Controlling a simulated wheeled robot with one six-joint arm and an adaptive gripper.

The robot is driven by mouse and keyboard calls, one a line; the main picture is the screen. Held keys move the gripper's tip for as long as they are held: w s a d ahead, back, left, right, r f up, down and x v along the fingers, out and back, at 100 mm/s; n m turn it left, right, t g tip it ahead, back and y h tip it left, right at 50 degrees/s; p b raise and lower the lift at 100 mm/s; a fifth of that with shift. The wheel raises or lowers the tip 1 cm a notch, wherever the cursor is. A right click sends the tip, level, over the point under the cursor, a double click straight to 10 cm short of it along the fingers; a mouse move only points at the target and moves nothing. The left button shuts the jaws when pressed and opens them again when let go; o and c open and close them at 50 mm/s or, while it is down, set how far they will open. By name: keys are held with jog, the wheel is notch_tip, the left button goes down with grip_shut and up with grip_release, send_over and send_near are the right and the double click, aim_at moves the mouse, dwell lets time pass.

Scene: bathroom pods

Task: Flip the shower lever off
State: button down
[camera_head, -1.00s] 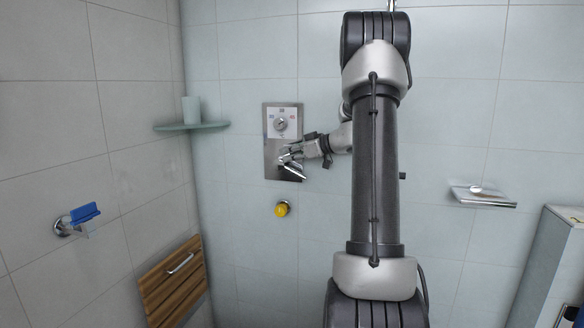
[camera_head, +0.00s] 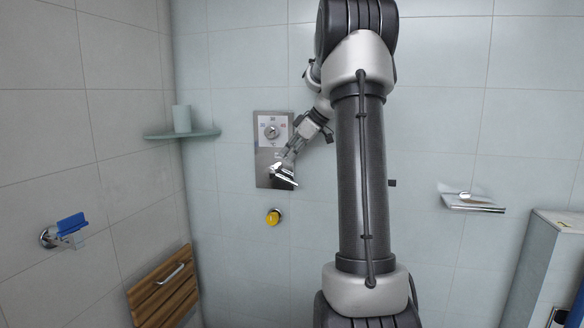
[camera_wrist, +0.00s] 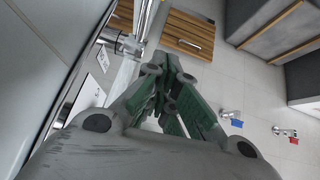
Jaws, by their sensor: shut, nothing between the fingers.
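The shower control panel (camera_head: 262,178) is a tall metal plate on the back wall, with a round dial (camera_head: 271,131) on its upper part. The chrome lever (camera_head: 284,176) sticks out from its lower part, slanting down to the right. My gripper (camera_head: 278,166) comes from the upper right and its fingertips are at the lever, partly overlapping it. In the wrist view my gripper (camera_wrist: 172,62) is shut and empty, and the chrome lever fitting (camera_wrist: 128,44) lies just left of the fingertips. Whether they touch cannot be told.
A yellow knob (camera_head: 273,217) is on the wall below the panel. A corner shelf (camera_head: 182,134) with a cup (camera_head: 181,118) is to the left. A wooden folding seat (camera_head: 165,290) and blue-topped holder (camera_head: 71,224) are on the left wall. A soap dish (camera_head: 468,199) is at right.

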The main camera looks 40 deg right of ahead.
aim_at(283, 177)
jog(key=s+d+r+g+h, duration=0.1)
jog(key=s+d+r+h, duration=0.2)
jog(key=r, duration=0.2)
jog(key=shift+d+r+m+g, duration=0.25)
jog(key=shift+r+m+g, duration=0.05)
jog(key=shift+r+g, duration=0.1)
jog(key=x, duration=1.4)
jog(key=shift+d+f, duration=0.1)
jog(key=shift+d, duration=0.1)
